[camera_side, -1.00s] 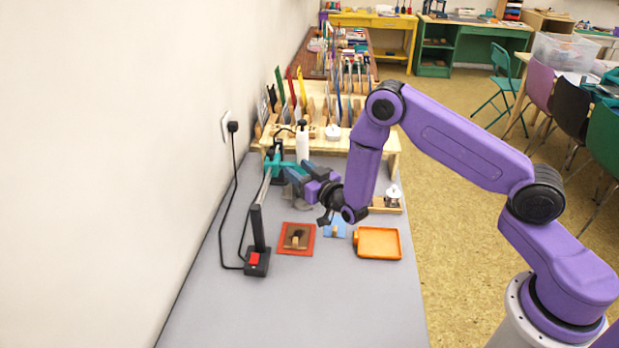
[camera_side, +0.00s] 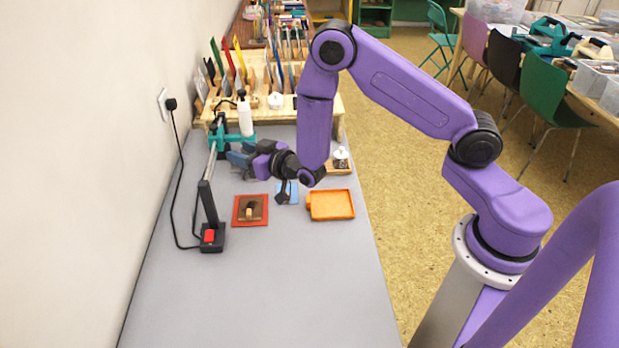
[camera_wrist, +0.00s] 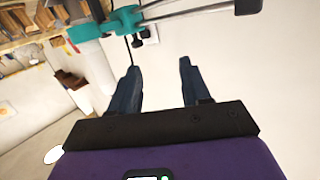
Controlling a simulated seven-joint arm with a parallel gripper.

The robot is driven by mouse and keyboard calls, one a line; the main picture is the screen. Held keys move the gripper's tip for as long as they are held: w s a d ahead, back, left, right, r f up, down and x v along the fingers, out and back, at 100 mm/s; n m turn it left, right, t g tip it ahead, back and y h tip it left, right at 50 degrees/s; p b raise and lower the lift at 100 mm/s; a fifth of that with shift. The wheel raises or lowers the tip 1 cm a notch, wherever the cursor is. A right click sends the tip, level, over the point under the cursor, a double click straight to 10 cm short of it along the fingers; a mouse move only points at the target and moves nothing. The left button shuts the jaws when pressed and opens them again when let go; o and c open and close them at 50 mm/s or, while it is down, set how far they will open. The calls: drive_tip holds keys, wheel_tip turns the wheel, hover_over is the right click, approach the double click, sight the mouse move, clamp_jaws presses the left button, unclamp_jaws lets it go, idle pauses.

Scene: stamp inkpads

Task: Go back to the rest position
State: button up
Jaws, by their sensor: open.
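My gripper (camera_side: 238,160) has blue-grey fingers and points left toward the wall, above the far part of the grey table, beside the teal clamp (camera_side: 238,139) of a stand. In the wrist view, the two fingers of my gripper (camera_wrist: 158,78) are spread apart with nothing between them. A red inkpad (camera_side: 239,219) with a wooden stamp (camera_side: 249,213) on it lies on the table in front of the gripper. A blue pad (camera_side: 293,187) lies to its right, partly hidden by my wrist. An orange tray (camera_side: 331,204) lies right of that.
The stand's dark post and base with a red switch (camera_side: 209,236) stand at the left, its cord running to a wall outlet (camera_side: 164,105). A wooden tool rack (camera_side: 320,106) and a white bottle (camera_side: 245,118) are behind the gripper. The near grey table (camera_side: 270,300) is clear.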

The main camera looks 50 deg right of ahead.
drive_tip(key=s+a+r+n+g+y, duration=0.1)
drive_tip(key=s+a+r+n+g, duration=0.2)
drive_tip(key=s, duration=0.4)
drive_tip(key=s+a+r+n+g+y, duration=0.1)
drive_tip(key=s+a+g+y, duration=0.2)
drive_tip(key=s, duration=0.4)
drive_tip(key=s+a+r+n+g, duration=0.25)
drive_tip(key=s+a+g, duration=0.2)
drive_tip(key=s, duration=0.25)
drive_tip(key=s+d+r+n+g+h, duration=0.2)
drive_tip(key=s+d, duration=0.5)
drive_tip(key=s, duration=0.2)
drive_tip(key=s+d+r+n+g+h, duration=0.2)
drive_tip(key=s+d+n+g+h, duration=0.1)
drive_tip(key=s+d, duration=0.5)
drive_tip(key=shift+s+r, duration=0.3)
drive_tip(key=shift+s, duration=0.8)
